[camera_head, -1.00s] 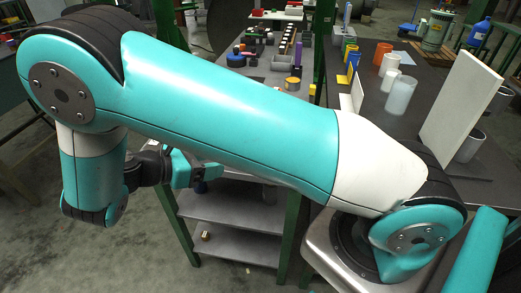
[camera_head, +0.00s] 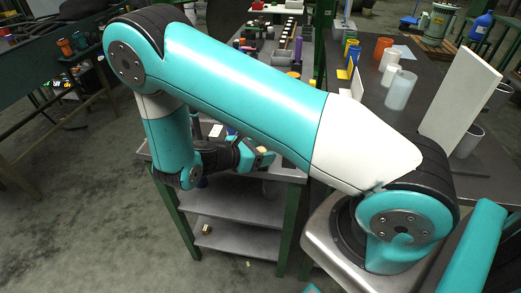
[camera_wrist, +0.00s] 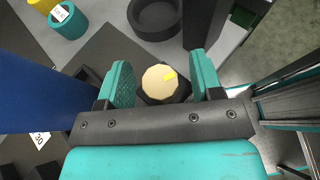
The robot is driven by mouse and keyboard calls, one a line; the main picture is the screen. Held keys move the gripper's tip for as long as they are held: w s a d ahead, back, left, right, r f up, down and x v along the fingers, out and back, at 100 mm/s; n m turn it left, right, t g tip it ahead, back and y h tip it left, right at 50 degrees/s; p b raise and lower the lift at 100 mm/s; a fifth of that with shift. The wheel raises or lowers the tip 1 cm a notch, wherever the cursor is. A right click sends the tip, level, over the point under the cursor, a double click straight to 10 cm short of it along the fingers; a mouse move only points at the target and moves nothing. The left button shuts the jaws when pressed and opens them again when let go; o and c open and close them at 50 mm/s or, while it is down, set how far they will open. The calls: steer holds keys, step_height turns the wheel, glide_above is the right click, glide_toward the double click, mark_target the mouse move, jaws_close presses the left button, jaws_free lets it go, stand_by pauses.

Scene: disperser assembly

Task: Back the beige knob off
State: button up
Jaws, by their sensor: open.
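My gripper (camera_wrist: 163,75) is open, with one teal finger to the left of the knob and one to the right, and gaps on both sides. I cannot tell the height between the fingertips and the knob. In the head view my gripper (camera_head: 256,155) is at the near end of the bench, and a small beige piece shows beside it.
In the wrist view a blue block (camera_wrist: 40,90) stands close on the left, a black round dish (camera_wrist: 155,15) lies beyond the knob, and a dark upright block (camera_wrist: 205,30) is at its upper right. A teal ring part (camera_wrist: 68,22) is at the upper left.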

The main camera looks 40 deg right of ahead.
steer(key=c, duration=0.9)
steer(key=shift+r+n+t+p, duration=0.2)
steer(key=shift+n+t+p, duration=0.45)
steer(key=shift+n+t, duration=0.15)
steer(key=shift+f+n+t, duration=0.15)
steer(key=shift+n+t, duration=0.65)
steer(key=shift+t, duration=0.3)
steer(key=o, duration=0.9)
steer(key=shift+a, duration=0.1)
